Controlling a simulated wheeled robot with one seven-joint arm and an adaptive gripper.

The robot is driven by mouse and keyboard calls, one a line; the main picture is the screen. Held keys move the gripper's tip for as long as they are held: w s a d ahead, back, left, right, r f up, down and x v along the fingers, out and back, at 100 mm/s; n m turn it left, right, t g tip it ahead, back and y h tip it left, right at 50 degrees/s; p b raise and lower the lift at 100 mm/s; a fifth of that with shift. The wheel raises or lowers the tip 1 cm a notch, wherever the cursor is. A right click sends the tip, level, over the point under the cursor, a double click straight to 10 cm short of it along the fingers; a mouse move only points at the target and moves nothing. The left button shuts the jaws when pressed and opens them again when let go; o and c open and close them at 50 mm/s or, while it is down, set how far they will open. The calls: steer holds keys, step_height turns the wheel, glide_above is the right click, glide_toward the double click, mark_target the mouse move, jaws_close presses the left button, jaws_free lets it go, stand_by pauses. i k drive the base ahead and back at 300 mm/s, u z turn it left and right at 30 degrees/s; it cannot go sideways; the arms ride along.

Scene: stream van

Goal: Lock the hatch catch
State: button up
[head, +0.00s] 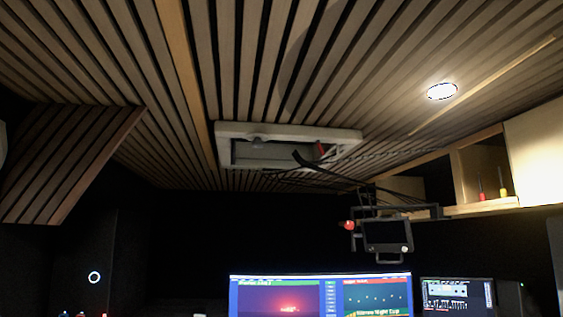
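The hatch (230,130) is a pale rectangular frame set in the slatted ceiling, near the middle of the head view. Its recessed inside looks grey. A small red piece (319,148), perhaps the catch, shows at the right of the recess; it is too small to tell how it is set. A small rounded pale knob (256,137) sits on the frame's left part. A dark bar crosses in front of the hatch's lower right. My gripper does not show in this view.
A black jointed mount carrying a small dark screen (386,235) hangs below and right of the hatch. Lit monitors (300,295) stand along the bottom. A wooden shelf (465,211) with screwdriver-like tools is at the right. A slatted slanted panel (65,165) hangs left.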

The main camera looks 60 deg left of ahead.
mark_target(318, 142)
steer(key=u, duration=0.9)
steer(key=i, duration=0.75)
steer(key=u, duration=1.05)
steer(key=k, duration=0.85)
steer(key=u, duration=0.2)
